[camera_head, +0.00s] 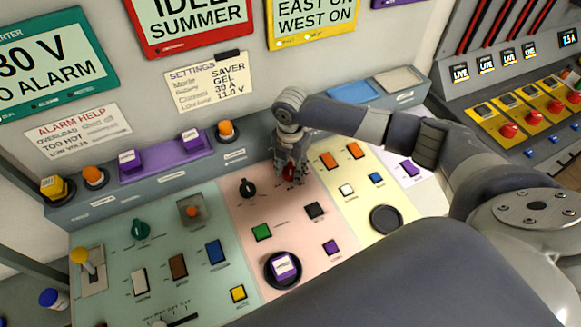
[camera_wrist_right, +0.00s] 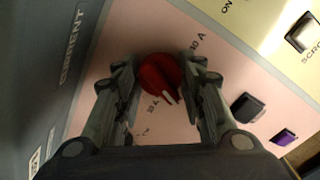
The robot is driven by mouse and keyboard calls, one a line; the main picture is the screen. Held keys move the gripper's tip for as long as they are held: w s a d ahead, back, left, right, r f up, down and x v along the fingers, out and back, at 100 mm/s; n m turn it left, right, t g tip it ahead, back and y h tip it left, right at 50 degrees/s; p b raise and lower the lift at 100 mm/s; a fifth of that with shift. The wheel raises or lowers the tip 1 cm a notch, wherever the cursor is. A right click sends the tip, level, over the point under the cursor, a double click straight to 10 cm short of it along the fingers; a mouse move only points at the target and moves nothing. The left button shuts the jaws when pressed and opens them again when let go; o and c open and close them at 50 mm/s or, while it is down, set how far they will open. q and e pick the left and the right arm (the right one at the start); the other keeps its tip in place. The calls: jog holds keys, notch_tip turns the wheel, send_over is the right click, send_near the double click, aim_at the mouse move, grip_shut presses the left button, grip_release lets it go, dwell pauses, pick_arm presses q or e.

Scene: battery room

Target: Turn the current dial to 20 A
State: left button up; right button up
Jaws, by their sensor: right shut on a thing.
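The red current dial (camera_wrist_right: 158,72) sits on the pink panel, beside the word CURRENT on the dark rail. Its white pointer mark faces the lower right in the right wrist view, close to a small printed label. Another amp label stands at its upper right; the small figures are hard to read surely. My right gripper (camera_wrist_right: 160,78) has a finger on each side of the dial and is shut on it. In the head view the right gripper (camera_head: 290,170) points down at the panel, and the red dial shows only partly between its fingers. My left gripper is not in view.
A black knob (camera_head: 248,188) stands left of the dial on the pink panel (camera_head: 285,222). A green button (camera_head: 262,232) and a black button (camera_head: 315,210) lie in front. A settings note (camera_head: 210,82) on the wall reads 30 A. The dark rail runs close behind.

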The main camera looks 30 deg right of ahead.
aim_at(290, 168)
jog(key=shift+r, duration=0.1)
jog(key=o, duration=1.1)
notch_tip(290, 168, up, 12)
